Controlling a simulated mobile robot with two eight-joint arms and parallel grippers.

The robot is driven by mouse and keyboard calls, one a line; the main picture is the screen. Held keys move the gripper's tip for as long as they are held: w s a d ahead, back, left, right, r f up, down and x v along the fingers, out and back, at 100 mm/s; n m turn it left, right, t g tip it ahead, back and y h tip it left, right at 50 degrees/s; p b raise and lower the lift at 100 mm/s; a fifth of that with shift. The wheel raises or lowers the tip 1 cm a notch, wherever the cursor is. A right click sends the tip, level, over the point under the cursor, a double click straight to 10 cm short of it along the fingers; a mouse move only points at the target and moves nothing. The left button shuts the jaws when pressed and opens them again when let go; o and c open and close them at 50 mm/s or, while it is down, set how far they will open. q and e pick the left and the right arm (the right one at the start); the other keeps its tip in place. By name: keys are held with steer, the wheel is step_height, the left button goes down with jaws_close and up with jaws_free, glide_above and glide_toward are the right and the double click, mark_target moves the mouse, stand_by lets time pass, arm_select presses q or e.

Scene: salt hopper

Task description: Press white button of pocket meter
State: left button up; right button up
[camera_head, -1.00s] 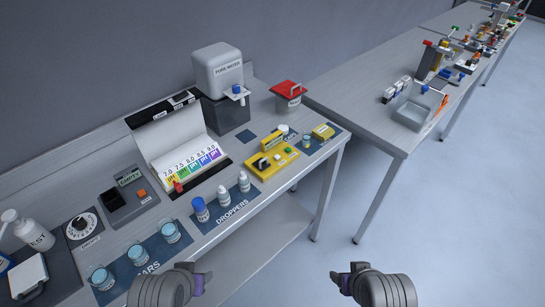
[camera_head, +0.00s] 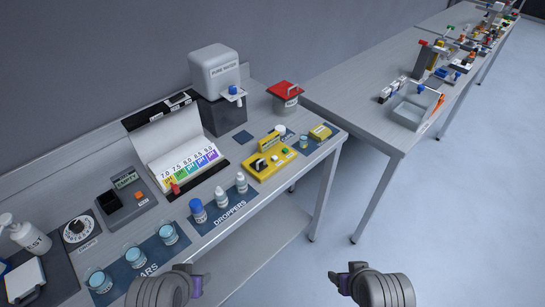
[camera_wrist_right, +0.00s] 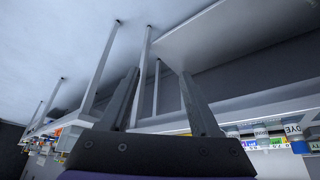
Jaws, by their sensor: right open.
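Two yellow devices lie toward the right end of the near bench in the head view, and I cannot tell for certain which is the pocket meter. The larger yellow unit (camera_head: 257,173) carries a black part, a label and small round buttons. The smaller yellow box (camera_head: 320,131) lies behind it to the right.
Dropper bottles (camera_head: 220,196) and jars (camera_head: 168,234) stand along the bench's front. A colour chart (camera_head: 190,165), a pure water dispenser (camera_head: 216,72) and a red-lidded container (camera_head: 286,101) stand behind. A second table (camera_head: 365,105) lies to the right, with open floor before it.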

stand_by(0.4)
jaws_close()
stand_by(1.6)
